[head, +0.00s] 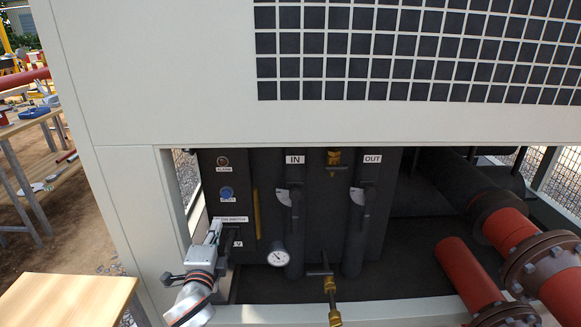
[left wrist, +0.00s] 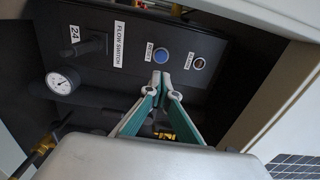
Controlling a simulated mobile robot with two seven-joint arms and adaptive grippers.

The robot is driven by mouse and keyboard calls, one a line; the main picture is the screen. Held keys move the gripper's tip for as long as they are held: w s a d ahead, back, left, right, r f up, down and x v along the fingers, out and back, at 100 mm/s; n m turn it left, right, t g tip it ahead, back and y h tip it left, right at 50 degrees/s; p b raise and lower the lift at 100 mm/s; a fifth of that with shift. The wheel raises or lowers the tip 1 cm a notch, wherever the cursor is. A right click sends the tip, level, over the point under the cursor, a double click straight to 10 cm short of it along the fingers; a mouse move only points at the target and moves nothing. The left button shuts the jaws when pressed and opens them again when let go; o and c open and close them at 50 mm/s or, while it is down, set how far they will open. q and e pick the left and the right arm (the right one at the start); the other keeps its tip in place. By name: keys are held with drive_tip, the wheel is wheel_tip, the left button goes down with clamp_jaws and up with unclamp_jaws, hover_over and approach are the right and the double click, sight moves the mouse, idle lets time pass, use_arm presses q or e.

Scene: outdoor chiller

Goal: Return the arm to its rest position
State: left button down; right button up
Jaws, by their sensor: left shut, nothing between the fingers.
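My left arm comes in at the lower left of the head view. Its gripper (head: 215,232) is in front of the chiller's dark control panel (head: 240,192). In the left wrist view the two fingers (left wrist: 160,80) meet at their tips, shut with nothing between them. There the tips appear just below the blue reset button (left wrist: 161,56); whether they touch the panel cannot be told. The blue button also shows in the head view (head: 226,193), above the gripper. My right gripper is not in view.
The chiller's pale frame (head: 125,190) surrounds the opening. Inside are a gauge (head: 278,257), IN and OUT pipes with valve handles, and brass fittings (head: 331,287). Red flanged pipes (head: 470,275) lie at right. A wooden table (head: 70,300) stands at lower left.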

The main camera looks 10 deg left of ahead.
use_arm(q)
drive_tip(key=s+d+f+n+g+h, duration=0.2)
drive_tip(key=s+d+f+n, duration=0.1)
drive_tip(key=s+f, duration=0.6)
drive_tip(key=s+d+f+n+g+h, duration=0.2)
drive_tip(key=s+d+f+n, duration=0.2)
drive_tip(key=s+f, duration=0.5)
drive_tip(key=s+d+f+n+g+h, duration=0.2)
drive_tip(key=s+d+f+n+h, duration=0.1)
drive_tip(key=s+d+f, duration=0.4)
wheel_tip(320, 180, down, 2)
drive_tip(key=s, duration=0.3)
drive_tip(key=shift+f+n+g, duration=0.2)
drive_tip(key=shift+n+g, duration=0.1)
drive_tip(key=shift+n, duration=0.1)
